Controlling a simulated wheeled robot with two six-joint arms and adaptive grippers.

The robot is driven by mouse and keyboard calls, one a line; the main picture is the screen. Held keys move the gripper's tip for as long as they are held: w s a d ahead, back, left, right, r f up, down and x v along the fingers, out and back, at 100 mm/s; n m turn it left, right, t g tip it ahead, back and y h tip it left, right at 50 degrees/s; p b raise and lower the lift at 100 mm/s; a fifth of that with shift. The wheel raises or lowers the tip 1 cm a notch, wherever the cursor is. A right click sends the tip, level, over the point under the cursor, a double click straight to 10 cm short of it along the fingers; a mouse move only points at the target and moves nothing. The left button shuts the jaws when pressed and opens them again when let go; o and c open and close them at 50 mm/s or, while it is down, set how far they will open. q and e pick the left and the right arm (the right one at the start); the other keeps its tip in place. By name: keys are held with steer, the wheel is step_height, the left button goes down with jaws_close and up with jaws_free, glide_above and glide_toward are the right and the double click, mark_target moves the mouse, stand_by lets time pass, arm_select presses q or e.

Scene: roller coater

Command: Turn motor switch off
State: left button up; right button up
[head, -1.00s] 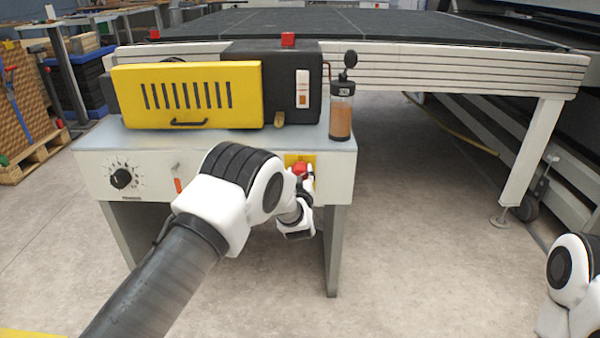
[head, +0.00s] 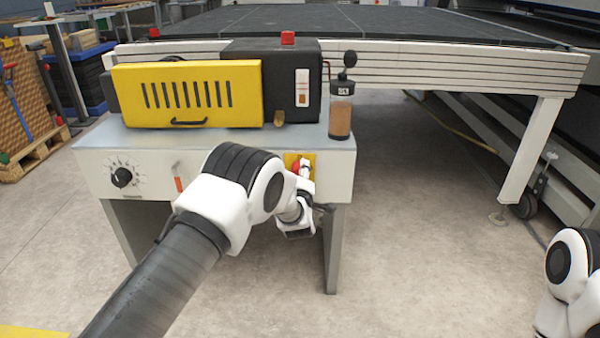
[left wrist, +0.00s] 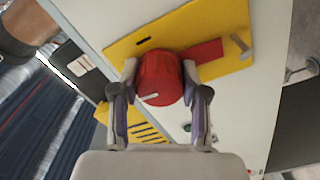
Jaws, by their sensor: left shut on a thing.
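The motor switch, a red round knob (left wrist: 157,77) with a white mark, sits on a yellow plate (left wrist: 128,42) in the left wrist view. A red bar extends beside it on the plate. My left gripper (left wrist: 160,85) is shut on the knob, one finger on each side. In the head view the yellow plate (head: 291,158) is at the right of the machine's front panel, and the left gripper (head: 304,172) covers much of the red knob (head: 296,167). My right gripper is out of view.
A black dial (head: 121,177) and a small orange switch (head: 179,184) are on the same front panel (head: 150,165). A yellow vented cover (head: 215,110) and an oil bottle (head: 341,110) stand on top. A green button (left wrist: 187,127) is near the plate.

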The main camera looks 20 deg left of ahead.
arm_select(q)
steer(key=shift+n, duration=0.4)
steer(key=o, duration=1.1)
steer(key=shift+o, duration=0.2)
steer(key=v, duration=1.2)
